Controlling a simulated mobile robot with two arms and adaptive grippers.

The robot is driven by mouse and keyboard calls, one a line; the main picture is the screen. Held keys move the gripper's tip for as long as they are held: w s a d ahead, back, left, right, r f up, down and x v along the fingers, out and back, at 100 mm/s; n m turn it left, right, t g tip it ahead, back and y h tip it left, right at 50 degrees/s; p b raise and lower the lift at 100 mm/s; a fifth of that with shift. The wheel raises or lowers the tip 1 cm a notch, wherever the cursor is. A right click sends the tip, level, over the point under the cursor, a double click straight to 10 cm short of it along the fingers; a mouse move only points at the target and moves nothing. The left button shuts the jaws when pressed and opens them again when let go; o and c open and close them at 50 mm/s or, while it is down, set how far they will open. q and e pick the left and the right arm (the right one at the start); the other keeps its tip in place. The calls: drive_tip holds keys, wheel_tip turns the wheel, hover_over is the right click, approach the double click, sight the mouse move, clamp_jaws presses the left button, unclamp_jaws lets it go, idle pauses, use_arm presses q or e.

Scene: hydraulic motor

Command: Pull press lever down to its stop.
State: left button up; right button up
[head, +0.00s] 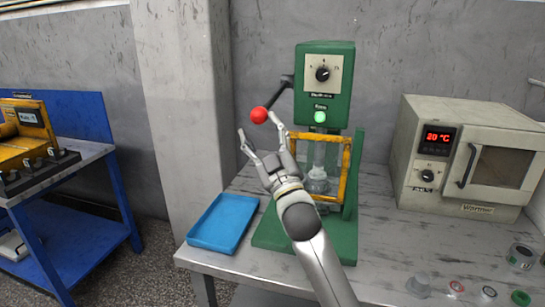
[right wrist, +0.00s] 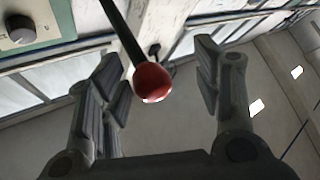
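The press lever (head: 279,96) is a dark rod on the left side of the green press (head: 324,60). It slants down and left to a red ball knob (head: 259,115). My right gripper (head: 256,131) is open, its fingertips just below the knob in the head view. In the right wrist view, the red knob (right wrist: 152,82) hangs at the mouth between the two spread fingers (right wrist: 160,85), and neither finger visibly touches it. The dark rod (right wrist: 118,28) runs up and left from it. My left gripper is in neither view.
The press has a yellow-framed guard (head: 347,165) in front. A blue tray (head: 223,223) lies left of its base. An oven (head: 467,160) reading 20 °C stands to the right. Several small rings and parts (head: 456,287) lie on the front right of the bench.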

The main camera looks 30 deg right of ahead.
drive_tip(key=v, duration=1)
